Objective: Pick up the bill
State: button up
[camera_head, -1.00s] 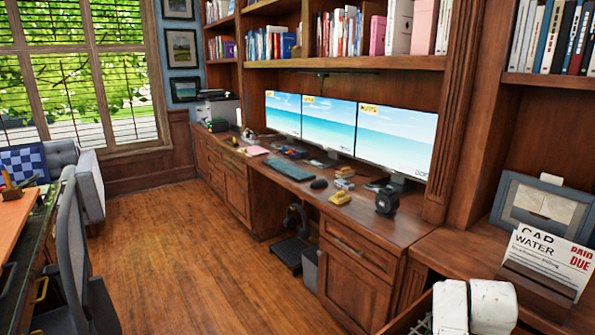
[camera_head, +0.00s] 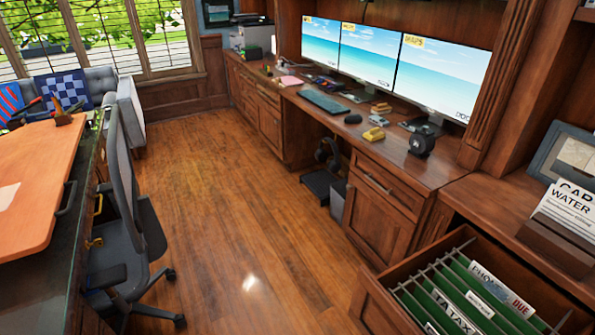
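A white paper reading "WATER" (camera_head: 568,208) stands upright in a wooden holder (camera_head: 556,247) on the right-hand counter; the right picture edge cuts it off. Another white paper, partly legible as "PHO…" with "DUE" in red (camera_head: 500,288), stands among green folders in the open drawer at lower right. Its lower part is hidden by the folders. A paper reading "TAX" (camera_head: 455,312) is in front of it. My gripper is out of view.
The open drawer (camera_head: 375,306) juts out over the floor and holds several dividers. A framed item (camera_head: 556,155) stands behind the holder. An office chair (camera_head: 125,200) and desk are at left. The wood floor (camera_head: 240,220) between is clear.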

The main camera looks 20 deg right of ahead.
aim_at(573, 212)
jog(key=z, duration=1.7)
jog(key=i+j+u, duration=0.15)
jog(key=j, duration=0.15)
jog(key=k+j, duration=0.05)
